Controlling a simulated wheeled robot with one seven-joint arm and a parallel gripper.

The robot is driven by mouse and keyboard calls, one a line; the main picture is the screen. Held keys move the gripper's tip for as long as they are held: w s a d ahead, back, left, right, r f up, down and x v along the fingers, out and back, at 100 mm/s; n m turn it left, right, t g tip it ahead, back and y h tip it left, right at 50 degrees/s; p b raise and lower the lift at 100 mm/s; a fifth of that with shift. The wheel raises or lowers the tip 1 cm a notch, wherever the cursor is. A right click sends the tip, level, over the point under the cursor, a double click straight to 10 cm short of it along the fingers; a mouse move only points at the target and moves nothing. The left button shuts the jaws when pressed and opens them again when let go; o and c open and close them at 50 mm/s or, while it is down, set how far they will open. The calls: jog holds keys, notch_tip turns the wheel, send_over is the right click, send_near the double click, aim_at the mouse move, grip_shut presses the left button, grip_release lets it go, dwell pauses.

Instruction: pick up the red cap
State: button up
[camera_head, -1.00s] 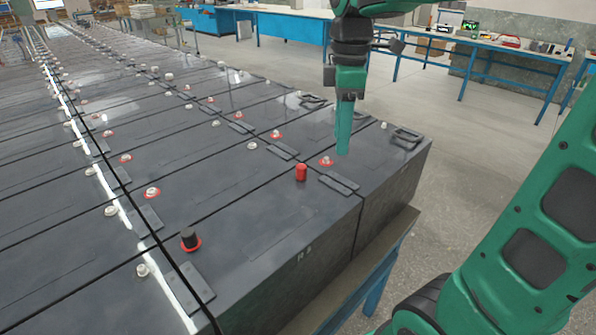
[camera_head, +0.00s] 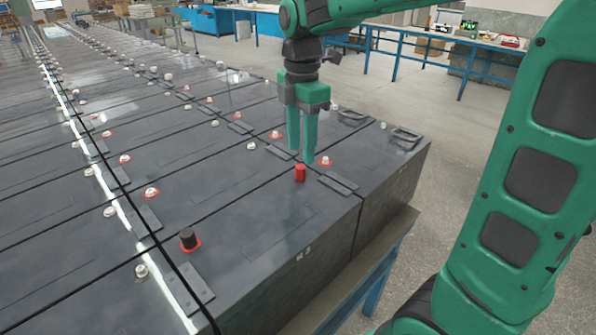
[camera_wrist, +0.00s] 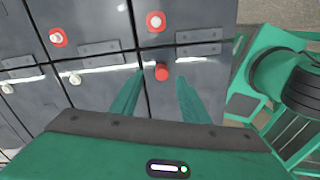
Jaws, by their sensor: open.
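The red cap (camera_head: 300,173) stands upright on top of a dark battery near the right end of the rows. In the wrist view the red cap (camera_wrist: 162,73) shows just beyond the fingertips, between their two lines. My gripper (camera_head: 302,156) is open and empty, its green fingers pointing down. In the head view its tips appear just above and behind the cap. In the wrist view my gripper (camera_wrist: 160,76) has a finger on each side of the cap's line, with clear gaps. I cannot tell the exact height of the tips over the battery.
A black cap (camera_head: 188,239) stands on a red-ringed terminal at the front left. Bare terminals with red rings (camera_head: 325,160) and flat connector plates (camera_head: 338,183) lie near the red cap. Black handles (camera_head: 407,136) rise at the right end. Workbenches (camera_head: 480,55) stand far behind.

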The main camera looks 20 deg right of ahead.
aim_at(300, 166)
jog(key=f, duration=0.4)
jog(key=shift+s+a+f, duration=0.1)
jog(key=shift+s+a, duration=0.05)
jog(key=shift+a, duration=0.05)
grip_shut()
